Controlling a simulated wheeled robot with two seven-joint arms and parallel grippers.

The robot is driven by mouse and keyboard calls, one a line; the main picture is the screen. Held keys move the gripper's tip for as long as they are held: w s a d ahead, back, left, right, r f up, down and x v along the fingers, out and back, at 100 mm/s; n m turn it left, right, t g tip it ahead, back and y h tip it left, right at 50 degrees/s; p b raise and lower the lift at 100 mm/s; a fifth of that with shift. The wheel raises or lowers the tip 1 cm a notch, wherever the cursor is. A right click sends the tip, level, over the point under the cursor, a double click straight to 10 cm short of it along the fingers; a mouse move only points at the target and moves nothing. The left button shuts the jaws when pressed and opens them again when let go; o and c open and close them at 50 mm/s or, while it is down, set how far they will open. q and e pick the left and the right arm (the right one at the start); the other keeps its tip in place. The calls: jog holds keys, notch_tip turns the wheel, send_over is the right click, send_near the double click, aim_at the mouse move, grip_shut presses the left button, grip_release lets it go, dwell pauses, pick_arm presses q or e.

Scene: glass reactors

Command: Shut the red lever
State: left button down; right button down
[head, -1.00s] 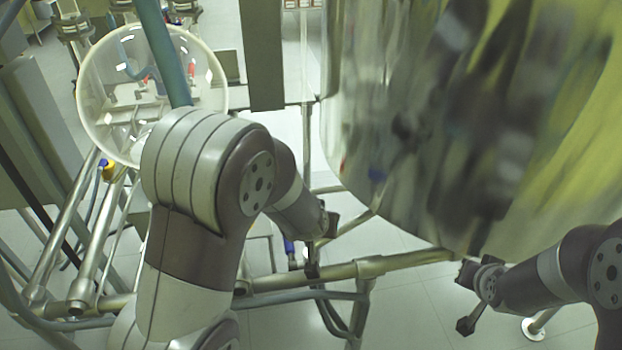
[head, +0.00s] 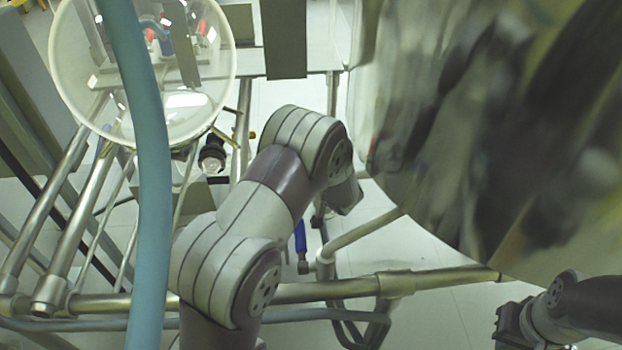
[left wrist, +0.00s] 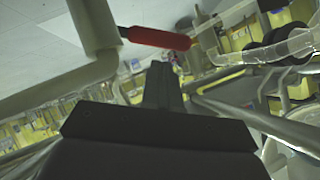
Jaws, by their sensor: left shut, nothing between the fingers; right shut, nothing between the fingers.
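The red lever (left wrist: 158,38) shows in the left wrist view as a long red handle, lying nearly level near the top, beside a pale pipe. My left gripper (left wrist: 163,80) is shut and empty, its fingertips just below the lever in that picture; I cannot tell whether they touch. In the head view my left arm reaches forward among the pipes and its gripper is mostly hidden behind its own links. My right gripper (head: 508,325) is at the lower right of the head view, shut and empty, far from the lever.
A large shiny steel vessel (head: 440,150) fills the right of the head view. A clear glass vessel (head: 62,95) stands at upper left, with a blue-green hose (head: 153,220) in front. Metal frame pipes (head: 330,290) cross below. A blue handle (head: 300,237) hangs near my left arm.

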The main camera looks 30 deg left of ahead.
pick_arm(q)
jog(key=b+x, duration=0.1)
jog(key=x, duration=0.3)
jog(key=shift+w+a, duration=0.1)
jog(key=shift+f, duration=0.1)
jog(key=shift+s+a+f+n+t+h, duration=0.15)
jog(key=shift+s+a+f+n+h, duration=0.2)
jog(key=shift+f, duration=0.2)
jog(key=shift+s+a+f+n+t+h, duration=0.2)
jog(key=shift+a+f+n+h, duration=0.1)
jog(key=shift+a+f, duration=0.25)
jog(key=shift+s+a+f+n+t+h, duration=0.15)
jog(key=shift+s+a+f+n+h, duration=0.15)
jog(key=shift+f, duration=0.4)
